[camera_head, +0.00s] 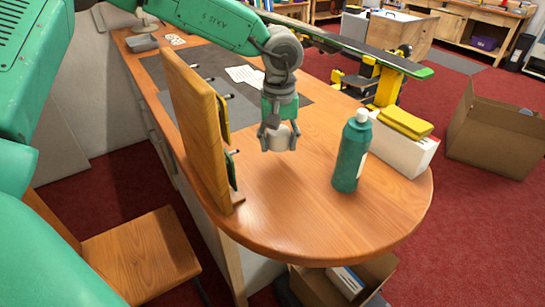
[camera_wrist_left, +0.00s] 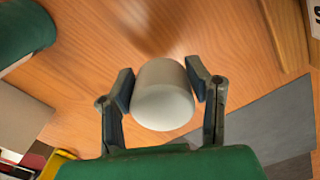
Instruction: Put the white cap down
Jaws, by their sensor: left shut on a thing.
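The white cap (camera_head: 279,138) is between the fingers of my left gripper (camera_head: 279,136) in the head view, over the wooden table (camera_head: 300,210). In the left wrist view the white cap (camera_wrist_left: 163,95) sits between the two dark finger pads of my left gripper (camera_wrist_left: 165,88), which is shut on it. A blurred dark patch on the wood beyond the cap looks like a shadow. The head view does not clearly show a gap between cap and table. My right gripper is not in view.
A green bottle (camera_head: 351,152) stands right of the gripper. A white box (camera_head: 403,150) with a yellow cloth (camera_head: 406,122) is behind it. An upright wooden board (camera_head: 195,125) stands on the left. Dark mats (camera_head: 215,70) lie behind. The table's rounded front is clear.

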